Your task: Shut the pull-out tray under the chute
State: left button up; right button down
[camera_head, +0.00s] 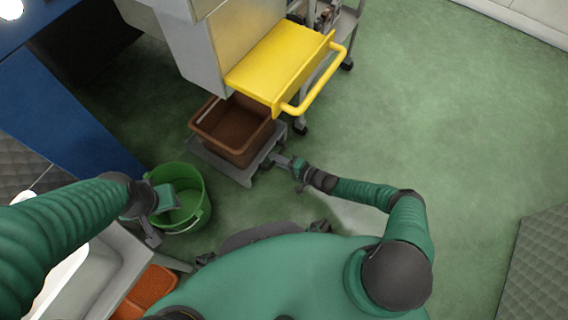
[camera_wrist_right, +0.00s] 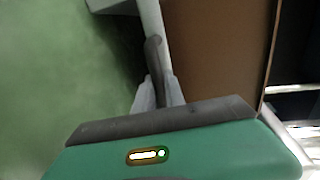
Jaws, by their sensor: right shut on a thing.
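The pull-out tray (camera_head: 240,177) is a low grey platform that sticks out from under the machine with the yellow chute (camera_head: 278,62). A brown bin (camera_head: 212,128) stands on the tray, partly beneath the chute, and its brown side also shows in the right wrist view (camera_wrist_right: 215,50). My right gripper (camera_head: 284,162) is at the tray's near right corner. In the right wrist view its fingers (camera_wrist_right: 158,95) are shut on a dark handle bar (camera_wrist_right: 151,52) of the tray. My left gripper (camera_head: 153,218) hangs over the left side of a green bucket; its fingers are unclear.
The green bucket (camera_head: 192,216) stands left of the tray. A white basin (camera_head: 110,265) and an orange crate (camera_head: 148,290) are at lower left. A blue panel (camera_head: 75,120) stands at left. Green floor is clear to the right.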

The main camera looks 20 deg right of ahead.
jog(key=shift+w+a+f, duration=0.2)
jog(key=shift+w+a, duration=0.05)
jog(key=shift+a, duration=0.05)
jog(key=c, duration=1.5)
grip_release()
jog(key=shift+a, duration=0.1)
jog(key=shift+o, duration=0.5)
jog(key=shift+w+r, duration=0.1)
